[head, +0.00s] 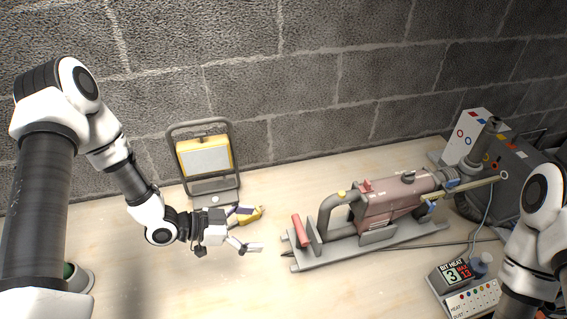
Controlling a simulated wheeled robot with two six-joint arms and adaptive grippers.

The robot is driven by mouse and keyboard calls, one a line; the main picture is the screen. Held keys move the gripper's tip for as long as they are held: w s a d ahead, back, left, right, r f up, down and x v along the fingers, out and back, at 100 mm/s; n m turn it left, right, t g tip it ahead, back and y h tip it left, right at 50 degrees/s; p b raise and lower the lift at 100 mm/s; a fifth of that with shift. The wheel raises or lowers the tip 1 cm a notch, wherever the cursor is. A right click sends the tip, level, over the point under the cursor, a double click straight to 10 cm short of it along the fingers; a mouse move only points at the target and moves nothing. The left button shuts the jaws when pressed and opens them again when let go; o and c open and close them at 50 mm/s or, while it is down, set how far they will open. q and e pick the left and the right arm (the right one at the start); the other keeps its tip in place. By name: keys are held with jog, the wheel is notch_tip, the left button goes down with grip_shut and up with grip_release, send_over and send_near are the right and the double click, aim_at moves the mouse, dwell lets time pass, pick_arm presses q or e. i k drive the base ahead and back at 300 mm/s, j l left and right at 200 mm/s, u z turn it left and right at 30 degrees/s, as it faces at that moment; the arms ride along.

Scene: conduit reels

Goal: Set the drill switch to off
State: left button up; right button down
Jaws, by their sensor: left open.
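A reddish-brown drill (391,203) lies on a grey rail stand (372,241) on the table, right of centre. It has a grey loop handle at its left end and a long bit pointing right. A small red part (367,186) and a yellow knob (341,194) show on its top; I cannot tell which is the switch or how it is set. My left gripper (248,229) is open and empty, left of the drill and apart from it. My right arm shows at the right edge, but its gripper is out of the picture.
A yellow work lamp (205,158) stands by the block wall behind my left gripper. A dark machine (508,165) stands at the back right. A "BIT HEAT" display box (455,275) is front right. The table's front middle is clear.

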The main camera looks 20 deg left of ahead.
aim_at(367, 187)
jog(key=k+l, duration=0.3)
jog(key=k, duration=0.15)
jog(key=k+l, duration=0.35)
jog(key=k, duration=0.1)
